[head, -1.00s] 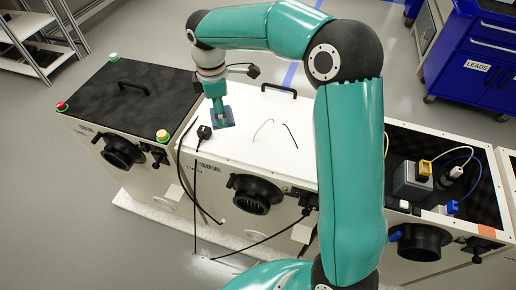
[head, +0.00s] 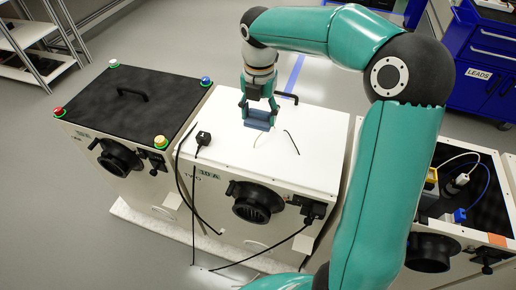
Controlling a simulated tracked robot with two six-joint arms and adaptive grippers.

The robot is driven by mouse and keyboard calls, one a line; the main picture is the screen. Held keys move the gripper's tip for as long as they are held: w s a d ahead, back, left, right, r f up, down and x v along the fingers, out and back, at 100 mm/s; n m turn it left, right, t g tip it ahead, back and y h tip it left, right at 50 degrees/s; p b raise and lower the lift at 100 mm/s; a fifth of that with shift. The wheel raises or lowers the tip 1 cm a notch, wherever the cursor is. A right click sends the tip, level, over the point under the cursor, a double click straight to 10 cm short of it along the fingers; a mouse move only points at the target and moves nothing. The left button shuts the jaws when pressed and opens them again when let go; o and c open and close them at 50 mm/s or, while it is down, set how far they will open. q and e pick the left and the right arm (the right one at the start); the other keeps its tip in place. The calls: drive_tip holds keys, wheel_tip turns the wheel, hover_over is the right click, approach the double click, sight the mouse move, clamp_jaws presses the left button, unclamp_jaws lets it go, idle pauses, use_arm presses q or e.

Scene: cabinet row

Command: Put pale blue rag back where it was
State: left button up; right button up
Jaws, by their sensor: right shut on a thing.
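My right gripper (head: 259,108) is shut on a blue, folded-looking piece, which I take for the rag (head: 257,122). Its colour looks slate blue here rather than pale. The gripper points down over the white top (head: 225,137) of the middle cabinet, left of that cabinet's black handle. I cannot tell whether the rag touches the top or hangs just above it. My left gripper is not in view.
A black plug (head: 202,138) and thin leads (head: 291,142) lie on the white top. A black-topped cabinet (head: 120,100) with coloured lamps stands left. An open-topped cabinet (head: 475,225) with cables is right. A blue LEADS cart (head: 490,60) stands behind.

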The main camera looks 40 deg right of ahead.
sight(259, 154)
wheel_tip(259, 154, down, 13)
drive_tip(key=shift+f, duration=0.1)
idle(0.3)
drive_tip(key=shift+b, duration=0.3)
drive_tip(key=o, duration=1)
wheel_tip(259, 154, up, 12)
drive_tip(key=shift+r+p, duration=0.1)
drive_tip(key=shift+p, duration=0.3)
